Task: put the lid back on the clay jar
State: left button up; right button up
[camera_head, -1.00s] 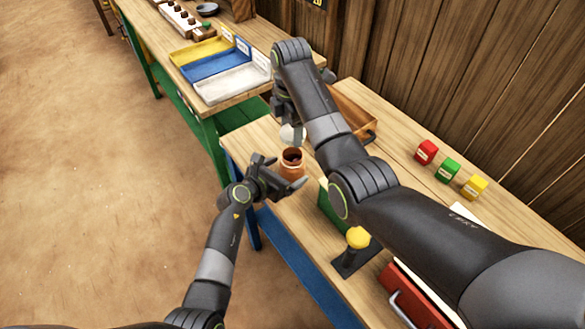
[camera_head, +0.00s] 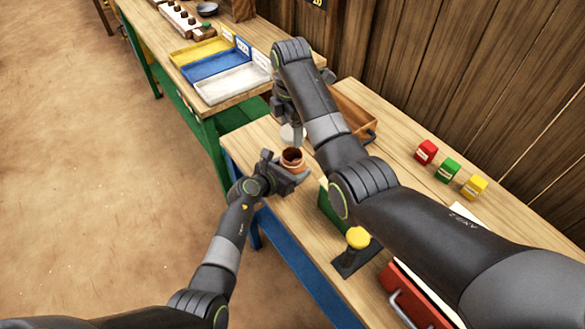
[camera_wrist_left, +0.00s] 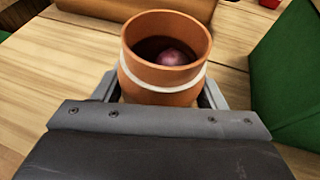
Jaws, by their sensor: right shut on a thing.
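The clay jar (camera_head: 292,158) stands upright and uncovered near the far left corner of the workbench. In the left wrist view the orange-brown jar (camera_wrist_left: 163,75) has a white band, and a pinkish round thing lies inside. My left gripper (camera_head: 285,172) is open, with its fingers on either side of the jar; whether they touch it is unclear. My right gripper (camera_head: 297,136) is shut on a pale round thing, which looks like the lid (camera_head: 288,132), just behind and above the jar. My right arm partly hides this grip.
A wooden tray (camera_head: 356,114) stands behind my right arm. Red (camera_head: 426,152), green (camera_head: 448,170) and yellow (camera_head: 474,187) blocks stand by the wall. A yellow-topped lever (camera_head: 357,238) and a green box (camera_head: 330,207) are nearer.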

pick_arm(q)
jog(key=c, duration=0.8)
pick_arm(e)
jog(key=shift+f, duration=0.1)
pick_arm(q)
jog(key=shift+o, duration=0.2)
pick_arm(e)
send_over(291, 150)
jog(key=s, duration=0.3)
jog(key=shift+w+f, duration=0.1)
jog(key=shift+f, duration=2.3)
jog(key=shift+f, duration=0.15)
jog(key=shift+f, duration=0.75)
jog(key=shift+f, duration=0.55)
